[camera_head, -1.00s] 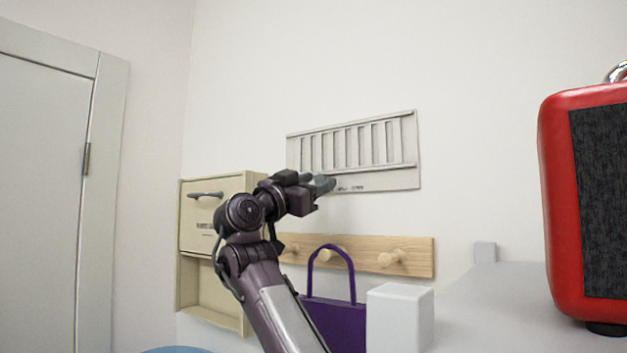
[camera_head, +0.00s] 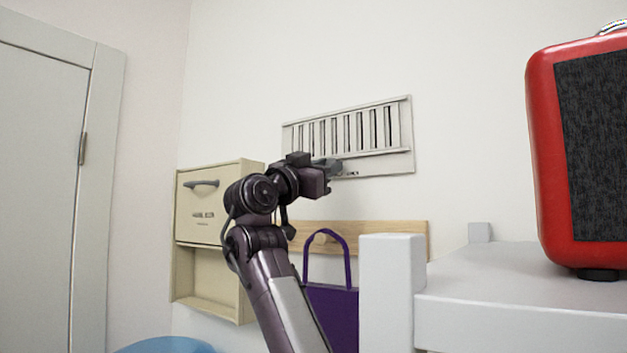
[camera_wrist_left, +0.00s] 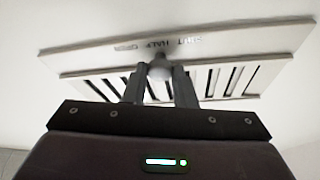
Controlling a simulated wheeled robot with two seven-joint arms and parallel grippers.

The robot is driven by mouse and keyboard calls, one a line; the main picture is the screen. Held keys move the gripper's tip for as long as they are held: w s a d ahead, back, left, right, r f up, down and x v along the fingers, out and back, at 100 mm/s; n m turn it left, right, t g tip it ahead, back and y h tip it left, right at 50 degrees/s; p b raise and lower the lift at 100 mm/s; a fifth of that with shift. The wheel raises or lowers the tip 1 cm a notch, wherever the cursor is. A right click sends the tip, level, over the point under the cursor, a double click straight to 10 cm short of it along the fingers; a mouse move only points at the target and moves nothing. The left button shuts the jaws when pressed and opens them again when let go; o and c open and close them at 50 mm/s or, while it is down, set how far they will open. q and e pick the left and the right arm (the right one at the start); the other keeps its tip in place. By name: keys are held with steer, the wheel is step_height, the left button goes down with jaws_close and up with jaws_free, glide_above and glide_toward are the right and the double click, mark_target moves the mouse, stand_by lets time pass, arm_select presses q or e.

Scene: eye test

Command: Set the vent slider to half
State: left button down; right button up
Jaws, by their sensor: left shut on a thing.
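The white vent (camera_head: 400,162) is on the wall in the head view, with dark gaps between its upright slats. My left gripper (camera_head: 332,165) reaches its lower edge from the left and hides the slider there. In the left wrist view the vent (camera_wrist_left: 270,45) appears upside down. My left gripper (camera_wrist_left: 160,76) is shut on the round grey slider knob (camera_wrist_left: 159,68), with a finger on each side. The knob sits close to the HALF mark, between the blurred SHUT and OPEN marks. The gaps show as dark strips partly covered by slats. My right gripper is not in view.
Below the vent are a wooden peg rail (camera_head: 392,232) and a hanging purple bag (camera_head: 335,312). A cream wall box (camera_head: 208,262) is at left. A red case (camera_head: 548,150) stands on a white surface (camera_head: 500,290) at right.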

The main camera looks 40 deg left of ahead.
arm_select(q)
steer(key=shift+d, duration=0.1)
steer(key=c, duration=1.4)
jaws_free()
steer(key=shift+o, duration=1.1)
steer(key=b+v, duration=0.5)
steer(key=v, duration=0.3)
